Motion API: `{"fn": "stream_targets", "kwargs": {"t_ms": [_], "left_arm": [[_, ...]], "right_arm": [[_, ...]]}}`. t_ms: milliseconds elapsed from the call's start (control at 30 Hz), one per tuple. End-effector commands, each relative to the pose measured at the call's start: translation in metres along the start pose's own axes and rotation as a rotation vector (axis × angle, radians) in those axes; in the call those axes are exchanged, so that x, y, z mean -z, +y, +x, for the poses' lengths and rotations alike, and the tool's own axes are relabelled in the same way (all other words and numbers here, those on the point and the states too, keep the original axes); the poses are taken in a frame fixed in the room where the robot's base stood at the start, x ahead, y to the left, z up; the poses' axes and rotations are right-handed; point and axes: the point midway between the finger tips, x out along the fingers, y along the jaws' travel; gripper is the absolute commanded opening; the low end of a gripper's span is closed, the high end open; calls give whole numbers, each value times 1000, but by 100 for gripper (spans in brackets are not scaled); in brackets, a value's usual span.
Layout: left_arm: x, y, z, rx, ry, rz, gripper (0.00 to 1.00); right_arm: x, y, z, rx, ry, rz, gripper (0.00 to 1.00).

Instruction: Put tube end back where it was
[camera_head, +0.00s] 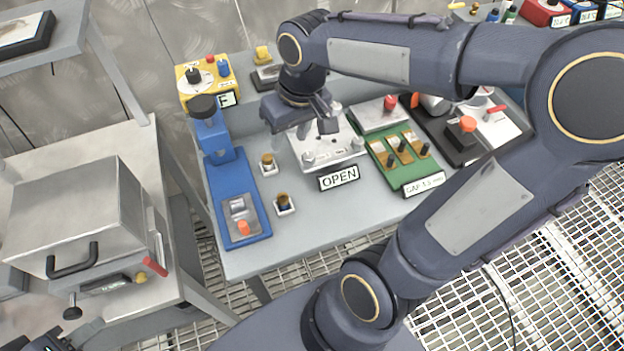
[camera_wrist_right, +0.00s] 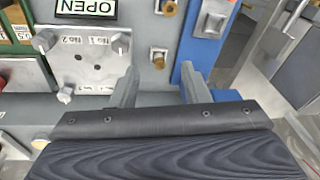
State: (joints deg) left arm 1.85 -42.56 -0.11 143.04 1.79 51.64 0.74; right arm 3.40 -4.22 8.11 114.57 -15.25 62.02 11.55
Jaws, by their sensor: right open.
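Two small brass-topped pieces stand in white square holders on the grey bench, a rear one (camera_head: 268,163) and a front one (camera_head: 283,204). They also show in the right wrist view, the rear one (camera_wrist_right: 158,57) and the front one (camera_wrist_right: 168,8). I cannot tell which, if either, is the tube end. My right gripper (camera_head: 299,122) is open over the back of the bench, beside the white plate with knobs (camera_head: 333,150). In the wrist view its fingers (camera_wrist_right: 159,82) are apart with nothing between them. My left gripper (camera_head: 48,344) barely shows at the bottom left corner; its jaws are unclear.
A blue press-like fixture (camera_head: 233,190) stands left of the holders. An OPEN sign (camera_head: 338,178) lies before the plate. A green board (camera_head: 400,160) is to its right, and a yellow box (camera_head: 205,78) behind. A metal box (camera_head: 75,215) sits on the left table. The bench front is clear.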

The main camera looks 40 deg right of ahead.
Motion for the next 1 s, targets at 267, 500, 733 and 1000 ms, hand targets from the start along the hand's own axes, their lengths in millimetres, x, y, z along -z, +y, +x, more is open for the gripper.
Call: {"fn": "stream_targets", "kwargs": {"t_ms": [267,500,733,1000], "left_arm": [[0,0,0,0,0,0,39],[0,0,0,0,0,0,39],[0,0,0,0,0,0,39],[0,0,0,0,0,0,39]], "right_arm": [[-93,-10,-14,159,208,75,42],[-125,-21,-7,241,305,106,42],[-128,-23,-5,250,313,108,42],[-127,-23,-6,248,313,108,42]]}}
